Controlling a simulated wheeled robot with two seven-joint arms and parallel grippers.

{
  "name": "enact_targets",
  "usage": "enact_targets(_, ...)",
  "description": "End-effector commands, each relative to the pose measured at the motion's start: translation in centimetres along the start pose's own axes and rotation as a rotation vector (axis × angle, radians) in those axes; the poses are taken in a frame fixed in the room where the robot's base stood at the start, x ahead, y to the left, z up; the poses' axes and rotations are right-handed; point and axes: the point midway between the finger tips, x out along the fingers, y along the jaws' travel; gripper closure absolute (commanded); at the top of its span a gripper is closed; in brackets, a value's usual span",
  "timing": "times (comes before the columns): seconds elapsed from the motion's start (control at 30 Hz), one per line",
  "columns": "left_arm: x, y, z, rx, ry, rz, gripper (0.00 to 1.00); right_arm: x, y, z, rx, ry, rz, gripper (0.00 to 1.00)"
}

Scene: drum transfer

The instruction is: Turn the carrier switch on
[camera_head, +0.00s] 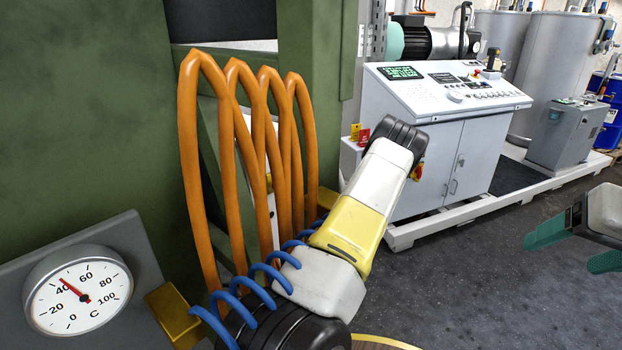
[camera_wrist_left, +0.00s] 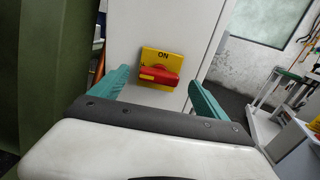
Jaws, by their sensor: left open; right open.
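In the left wrist view a yellow switch plate (camera_wrist_left: 160,57) marked ON sits on a white panel. Its red handle (camera_wrist_left: 158,75) lies roughly level across the plate's lower part. My left gripper (camera_wrist_left: 158,82) is open, one teal finger on each side of the switch; I cannot tell if they touch anything. In the head view my left arm hides that gripper. Red and yellow parts (camera_head: 417,172) show just right of the arm's black joint; I cannot tell whether they are the same switch. My right gripper (camera_head: 576,248) is open and empty at the right edge.
A green machine (camera_head: 90,120) with orange hoops (camera_head: 195,170) stands at the left, close to my left arm. A dial gauge (camera_head: 78,290) is at lower left. A white control console (camera_head: 445,90) stands behind the arm. The dark floor (camera_head: 470,290) at lower right is clear.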

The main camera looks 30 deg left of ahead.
Motion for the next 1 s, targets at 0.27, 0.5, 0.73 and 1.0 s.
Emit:
enact_targets(0.27, 3.2, 0.0, 0.0, 0.0, 0.001, 0.0, 0.14, 0.0, 0.0, 0.0, 0.0, 0.0, 0.0, 0.27)
enact_targets(0.5, 3.5, 0.0, 0.0, 0.0, 0.001, -0.001, 0.14, 0.0, 0.0, 0.0, 0.0, 0.0, 0.0, 0.27)
enact_targets(0.73, 3.5, 0.0, 0.0, 0.0, 0.001, -0.001, 0.46, 0.0, 0.0, 0.0, 0.0, 0.0, 0.0, 0.27)
enact_targets(1.0, 3.5, 0.0, 0.0, 0.003, 0.001, -0.001, 0.77, 0.0, 0.0, 0.0, 0.0, 0.0, 0.0, 0.27)
